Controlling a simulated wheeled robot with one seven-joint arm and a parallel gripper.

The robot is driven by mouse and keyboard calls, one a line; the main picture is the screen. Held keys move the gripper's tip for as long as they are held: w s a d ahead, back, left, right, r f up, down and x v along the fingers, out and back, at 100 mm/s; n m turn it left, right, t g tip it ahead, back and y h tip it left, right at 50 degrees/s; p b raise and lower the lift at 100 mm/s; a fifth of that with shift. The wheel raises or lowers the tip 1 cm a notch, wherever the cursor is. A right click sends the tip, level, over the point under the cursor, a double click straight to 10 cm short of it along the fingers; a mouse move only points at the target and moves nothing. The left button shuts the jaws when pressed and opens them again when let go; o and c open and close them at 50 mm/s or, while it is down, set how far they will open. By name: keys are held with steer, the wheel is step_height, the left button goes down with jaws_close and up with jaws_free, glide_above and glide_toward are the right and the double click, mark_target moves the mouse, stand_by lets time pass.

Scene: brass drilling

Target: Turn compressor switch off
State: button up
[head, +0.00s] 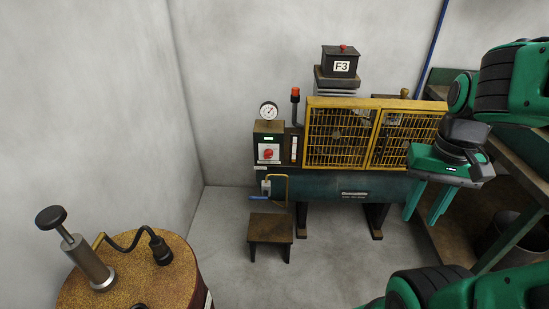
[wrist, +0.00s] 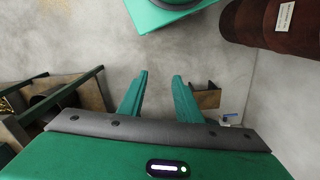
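The compressor (head: 330,185) stands against the back wall in the head view, with a dark green tank and a yellow mesh guard. Its control box has a white plate with a red rotary switch (head: 268,153) and a small green light above it. The switch's exact setting is too small to tell. My gripper (head: 427,204) is at the right of the head view, pointing down in front of the tank's right end, well apart from the switch. Its green fingers (wrist: 159,85) are spread and empty in the wrist view. The switch does not show in the wrist view.
A pressure gauge (head: 268,111) and a red-topped lamp (head: 295,92) sit above the control box. A low stool (head: 270,231) stands on the floor before the compressor. A round brass-coloured drum (head: 140,274) is at the lower left. Shelving (head: 515,170) stands at right.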

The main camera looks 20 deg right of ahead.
steer(key=shift+a, duration=0.15)
steer(key=shift+o, duration=1.2)
steer(key=shift+w, duration=0.1)
steer(key=shift+o, duration=1.2)
steer(key=shift+s+r, duration=0.2)
steer(key=shift+s, duration=0.15)
steer(key=w+d+f+m+h, duration=0.25)
steer(key=w+d, duration=0.25)
steer(key=w, duration=0.5)
steer(key=w+d+f+m+h, duration=0.25)
steer(key=w+d, duration=0.35)
steer(key=w, duration=0.3)
steer(key=w+a+f+t+h, duration=0.1)
steer(key=w+f+t+h, duration=0.15)
steer(key=w, duration=0.65)
steer(key=w+f+t+h, duration=0.1)
steer(key=w+f+h, duration=0.25)
steer(key=w, duration=0.55)
steer(key=n+t+y, duration=0.6)
steer(key=n+t, duration=0.2)
steer(key=t, duration=0.6)
glide_toward(268, 156)
steer(key=x, duration=0.6)
steer(key=f+x, duration=0.1)
steer(key=x, duration=0.3)
